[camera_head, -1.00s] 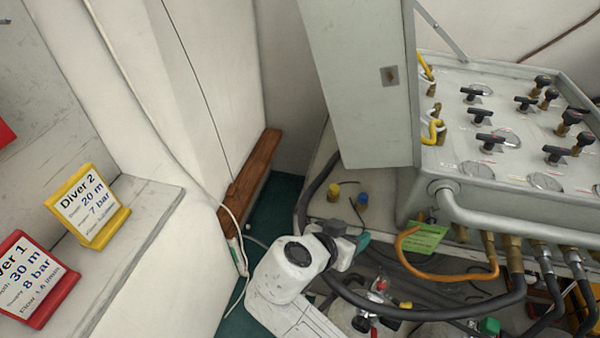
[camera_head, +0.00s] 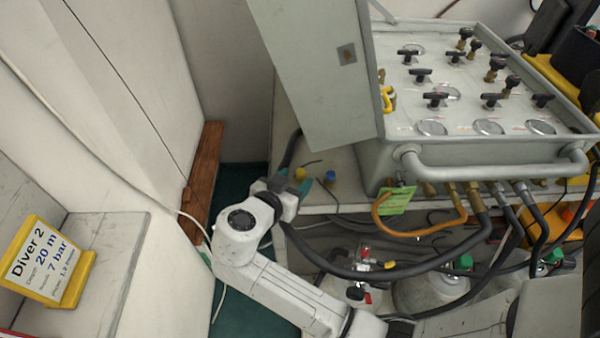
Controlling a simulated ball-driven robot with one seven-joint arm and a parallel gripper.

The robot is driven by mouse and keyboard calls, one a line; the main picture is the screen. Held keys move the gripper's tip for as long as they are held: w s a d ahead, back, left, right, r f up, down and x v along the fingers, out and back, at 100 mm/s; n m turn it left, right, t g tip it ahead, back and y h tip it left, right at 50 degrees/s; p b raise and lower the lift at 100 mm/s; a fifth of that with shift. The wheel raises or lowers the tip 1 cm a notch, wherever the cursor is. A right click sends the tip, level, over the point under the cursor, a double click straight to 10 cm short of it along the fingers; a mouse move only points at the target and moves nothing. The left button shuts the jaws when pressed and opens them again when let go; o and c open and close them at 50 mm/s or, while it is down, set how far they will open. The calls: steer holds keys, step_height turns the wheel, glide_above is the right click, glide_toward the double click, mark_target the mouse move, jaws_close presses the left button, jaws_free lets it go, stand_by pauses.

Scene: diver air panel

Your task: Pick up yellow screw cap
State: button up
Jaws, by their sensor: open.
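The yellow screw cap (camera_head: 300,174) stands on the light shelf beside the air panel. A blue cap (camera_head: 330,177) stands just to its right. My gripper (camera_head: 293,186) is at the shelf's near left edge, with its teal fingers open. The yellow cap shows between or just beyond the fingers, and its lower part is partly hidden by them. I cannot tell whether the fingers touch it.
The grey air panel (camera_head: 480,90) with its raised lid (camera_head: 315,75) stands right of and behind the caps. A black hose (camera_head: 292,150) runs left of them. A green tag (camera_head: 397,199) and an orange hose (camera_head: 420,231) hang at the right.

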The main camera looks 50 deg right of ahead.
mark_target(298, 175)
steer(key=shift+p+x, duration=0.5)
steer(key=shift+x, duration=1.85)
steer(key=shift+w+r, duration=0.1)
steer(key=shift+w, duration=0.05)
steer(key=shift+c, duration=0.5)
jaws_close()
